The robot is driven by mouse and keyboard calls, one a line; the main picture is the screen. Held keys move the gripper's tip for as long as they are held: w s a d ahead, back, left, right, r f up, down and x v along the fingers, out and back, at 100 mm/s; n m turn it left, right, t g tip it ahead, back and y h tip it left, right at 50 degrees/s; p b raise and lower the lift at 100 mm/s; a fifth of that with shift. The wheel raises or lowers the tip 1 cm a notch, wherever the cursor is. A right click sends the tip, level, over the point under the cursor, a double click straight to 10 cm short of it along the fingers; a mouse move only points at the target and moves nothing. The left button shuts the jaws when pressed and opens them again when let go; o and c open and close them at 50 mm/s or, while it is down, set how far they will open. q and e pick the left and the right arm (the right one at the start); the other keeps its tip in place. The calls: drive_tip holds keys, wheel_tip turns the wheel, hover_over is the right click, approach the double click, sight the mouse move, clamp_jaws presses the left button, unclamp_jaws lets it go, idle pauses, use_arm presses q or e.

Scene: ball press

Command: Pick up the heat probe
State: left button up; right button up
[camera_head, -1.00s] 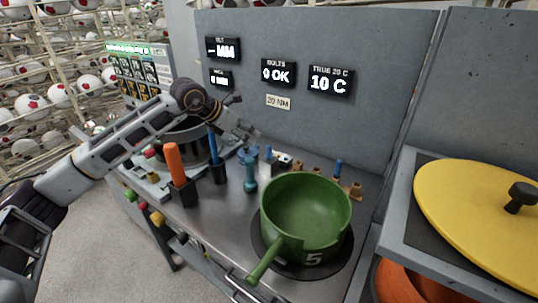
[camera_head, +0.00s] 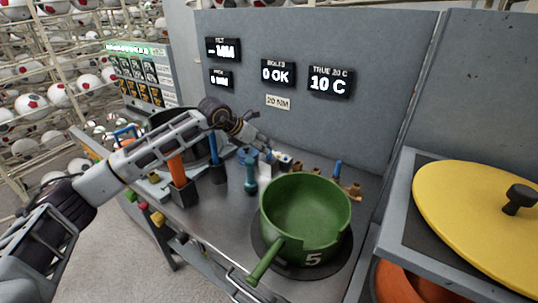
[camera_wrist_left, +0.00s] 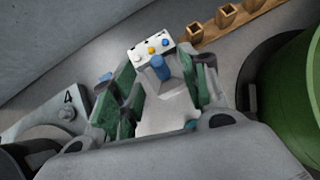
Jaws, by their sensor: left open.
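My left gripper (camera_head: 262,143) is open above the back of the steel bench, behind the green pot. In the left wrist view its green-padded fingers (camera_wrist_left: 157,88) stand apart, with a small blue cylinder (camera_wrist_left: 160,67) and a pale body between them. I cannot tell if the fingers touch these. A white block (camera_wrist_left: 152,50) with coloured knobs lies just beyond the fingertips; it also shows in the head view (camera_head: 284,161). Which item is the heat probe is not clear. A blue dumbbell-shaped tool (camera_head: 250,172) stands in front of the gripper. My right gripper is out of view.
The green pot (camera_head: 304,211) stands close by on the right. Orange-handled (camera_head: 176,166) and blue-handled (camera_head: 213,149) tools stand in dark holders on the left. A wooden rack (camera_wrist_left: 228,20) lies behind. A grey wall panel (camera_head: 330,40) closes the back.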

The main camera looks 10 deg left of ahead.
sight(269, 158)
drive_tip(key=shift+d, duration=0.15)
use_arm(q)
drive_tip(key=shift+w+d+f, duration=0.1)
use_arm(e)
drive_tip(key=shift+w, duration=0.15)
use_arm(q)
drive_tip(key=shift+w+d+f, duration=0.25)
drive_tip(key=shift+w+f, duration=0.1)
drive_tip(key=shift+w, duration=0.05)
drive_tip(key=shift+p+x, duration=0.35)
drive_tip(key=shift+x, duration=1.55)
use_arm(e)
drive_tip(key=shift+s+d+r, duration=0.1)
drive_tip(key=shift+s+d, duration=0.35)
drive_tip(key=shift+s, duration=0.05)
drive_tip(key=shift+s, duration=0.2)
use_arm(q)
drive_tip(key=shift+r, duration=0.1)
clamp_jaws()
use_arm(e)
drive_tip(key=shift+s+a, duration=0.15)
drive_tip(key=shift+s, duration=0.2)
